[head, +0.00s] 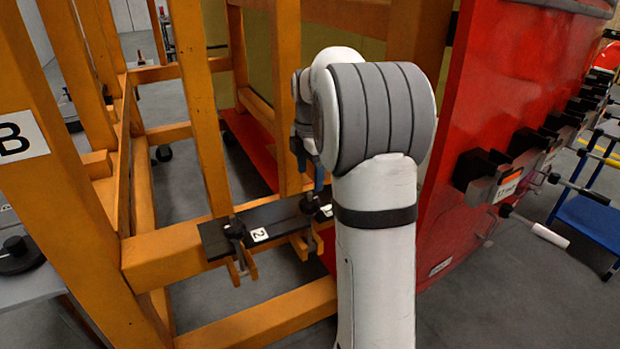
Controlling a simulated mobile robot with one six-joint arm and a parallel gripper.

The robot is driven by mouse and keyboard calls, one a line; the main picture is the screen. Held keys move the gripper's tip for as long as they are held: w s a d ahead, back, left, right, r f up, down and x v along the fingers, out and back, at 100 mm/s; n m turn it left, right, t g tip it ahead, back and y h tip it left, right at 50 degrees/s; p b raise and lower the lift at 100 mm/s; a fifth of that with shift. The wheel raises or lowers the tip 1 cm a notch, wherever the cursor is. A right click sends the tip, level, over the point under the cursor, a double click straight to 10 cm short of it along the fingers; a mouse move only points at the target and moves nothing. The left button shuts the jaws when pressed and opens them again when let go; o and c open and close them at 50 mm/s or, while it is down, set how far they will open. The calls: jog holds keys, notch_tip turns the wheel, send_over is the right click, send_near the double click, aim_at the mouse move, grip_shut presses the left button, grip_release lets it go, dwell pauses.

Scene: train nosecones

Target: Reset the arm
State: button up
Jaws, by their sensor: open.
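My white arm with grey bands rises through the middle of the head view and bends away at its top. My gripper (311,178) shows only in part, just left of the arm. It is open, and I see nothing between its fingers. It hangs near a black plate (270,222) with a label "2", which is fixed on an orange beam. The arm hides part of the gripper and the right end of the plate. I cannot tell whether the gripper touches the plate.
An orange frame (60,215) with a "B" label fills the left. A red nosecone panel (505,90) stands close on the right, with several black and grey holders along it. A blue stool (590,218) is at far right. A grey table (28,285) is at left.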

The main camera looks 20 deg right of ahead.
dwell(0.3)
jog(key=s+a+r+m+t, duration=0.1)
jog(key=s+a+r+m, duration=0.2)
jog(key=s+a+m, duration=0.7)
jog(key=s+a+f+m+t, duration=0.1)
jog(key=s+m, duration=0.3)
jog(key=s, duration=0.4)
jog(key=s+a+f+m+t, duration=0.1)
jog(key=s+a+f+m, duration=0.3)
jog(key=s, duration=0.4)
jog(key=shift+f+m, duration=0.15)
jog(key=shift+m, duration=0.15)
jog(key=shift+c, duration=0.6)
